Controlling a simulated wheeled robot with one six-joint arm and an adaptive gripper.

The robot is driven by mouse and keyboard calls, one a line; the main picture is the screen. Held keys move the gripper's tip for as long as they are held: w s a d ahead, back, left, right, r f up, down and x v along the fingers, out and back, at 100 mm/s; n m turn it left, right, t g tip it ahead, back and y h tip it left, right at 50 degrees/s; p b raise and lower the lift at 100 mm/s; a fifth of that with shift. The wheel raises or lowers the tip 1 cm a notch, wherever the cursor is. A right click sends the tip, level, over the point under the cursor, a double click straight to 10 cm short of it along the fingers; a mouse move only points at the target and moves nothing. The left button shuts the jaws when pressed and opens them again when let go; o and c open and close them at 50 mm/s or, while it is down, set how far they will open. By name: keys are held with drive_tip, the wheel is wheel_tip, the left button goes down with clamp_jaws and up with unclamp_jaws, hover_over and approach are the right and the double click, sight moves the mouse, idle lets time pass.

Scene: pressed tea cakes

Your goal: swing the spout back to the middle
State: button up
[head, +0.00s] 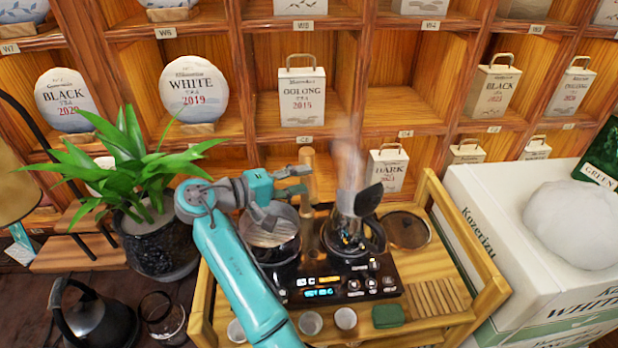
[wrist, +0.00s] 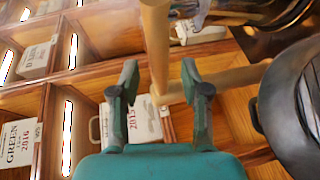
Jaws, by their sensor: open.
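The spout looks like the pale wooden fitting (head: 307,168) between the two pots on the tea stove. In the wrist view one wooden length (wrist: 156,45) runs from the top edge down to the fingertips, where it meets a second length (wrist: 225,83) going right. Which length swings I cannot tell. My gripper (head: 297,182) is open, left of the wooden fitting and above the left pot (head: 275,250). In the wrist view its fingers (wrist: 161,80) stand apart on either side of the wooden joint; contact is not clear.
The right pot (head: 352,240) steams beside the fitting, a dark paddle-like piece above it. A leafy plant (head: 130,165) stands left, a white box (head: 500,230) right. Shelves of tea tins (head: 302,95) rise behind. The wooden cart's rail (head: 465,240) borders the stove area.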

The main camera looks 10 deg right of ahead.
drive_tip(key=v, duration=0.8)
drive_tip(key=shift+a, duration=0.35)
drive_tip(key=shift+s+r, duration=0.1)
